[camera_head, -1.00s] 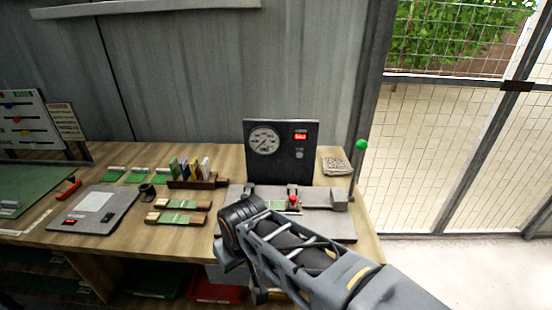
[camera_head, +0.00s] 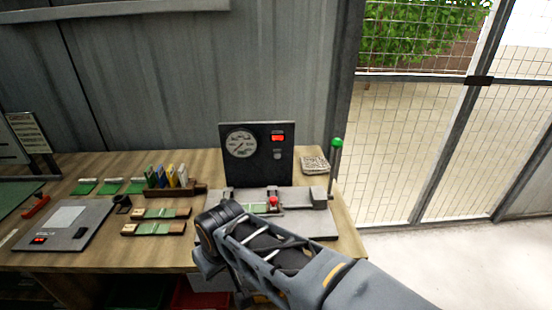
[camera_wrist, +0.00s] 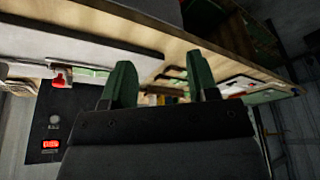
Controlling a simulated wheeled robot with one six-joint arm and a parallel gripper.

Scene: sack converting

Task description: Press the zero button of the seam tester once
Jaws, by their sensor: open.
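The seam tester (camera_head: 259,175) stands at the back right of the bench, with a black upright panel, a round dial (camera_head: 241,144) and a lit red display (camera_head: 278,137). A small grey button (camera_head: 277,155) sits below the display; its label cannot be read. The panel also shows at the left of the wrist view, with the grey button (camera_wrist: 54,121) near the red display. My gripper (camera_wrist: 160,82) is open and empty in the wrist view, its green fingertips apart from the panel. In the head view my arm hides the fingers.
The tester's grey base carries a red knob (camera_head: 272,201), and a green-topped lever (camera_head: 336,160) stands at its right. A grey scale-like device (camera_head: 66,225), sample strips (camera_head: 160,213) and a card rack (camera_head: 170,186) lie left on the bench. A mesh fence is at right.

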